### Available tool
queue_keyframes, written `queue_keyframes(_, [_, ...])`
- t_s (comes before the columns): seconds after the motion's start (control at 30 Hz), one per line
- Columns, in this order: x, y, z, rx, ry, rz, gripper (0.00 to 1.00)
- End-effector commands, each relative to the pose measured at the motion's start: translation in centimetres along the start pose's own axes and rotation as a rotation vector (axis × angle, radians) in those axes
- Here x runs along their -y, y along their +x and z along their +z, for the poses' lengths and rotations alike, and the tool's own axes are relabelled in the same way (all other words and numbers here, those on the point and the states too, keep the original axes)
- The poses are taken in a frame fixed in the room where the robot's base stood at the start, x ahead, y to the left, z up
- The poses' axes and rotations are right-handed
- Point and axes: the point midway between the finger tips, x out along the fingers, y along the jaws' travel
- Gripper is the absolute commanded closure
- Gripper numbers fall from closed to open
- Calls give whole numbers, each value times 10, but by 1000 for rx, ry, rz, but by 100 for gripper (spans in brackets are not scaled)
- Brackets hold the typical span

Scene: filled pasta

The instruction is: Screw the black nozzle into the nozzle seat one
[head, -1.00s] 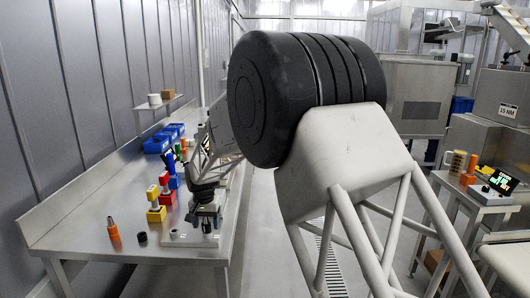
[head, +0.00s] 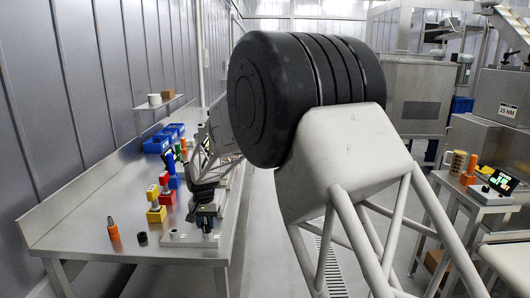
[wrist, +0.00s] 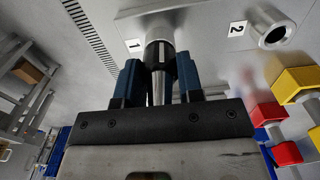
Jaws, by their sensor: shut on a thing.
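In the wrist view, my gripper (wrist: 160,70) has its blue fingers closed on the dark nozzle (wrist: 158,85), which shows as a tapered piece between them. The nozzle's far end is at the seat beside the label "1" (wrist: 133,45); that seat, nozzle seat one, is largely hidden behind the nozzle, and I cannot tell how deep the nozzle sits. In the head view, my gripper (head: 206,222) is low over the light base plate (head: 178,240) near the bench's front right edge. The nozzle is too small to make out there.
Seat two (wrist: 273,34), an empty ring, is right of seat one. On the bench (head: 90,238) stand an orange-handled tool (head: 113,231), a small black cylinder (head: 142,237), and yellow (head: 156,214), red (head: 167,197) and blue blocks. Blue bins (head: 160,142) are farther back.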

Motion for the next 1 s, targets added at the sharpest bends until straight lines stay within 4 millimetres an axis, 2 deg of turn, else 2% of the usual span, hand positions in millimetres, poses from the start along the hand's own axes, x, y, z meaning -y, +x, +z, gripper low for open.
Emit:
queue_keyframes(0.17, [0, 0, 0, 0, 72, 0, 94])
queue_keyframes(1.0, [0, 1, 0, 0, 705, 0, 94])
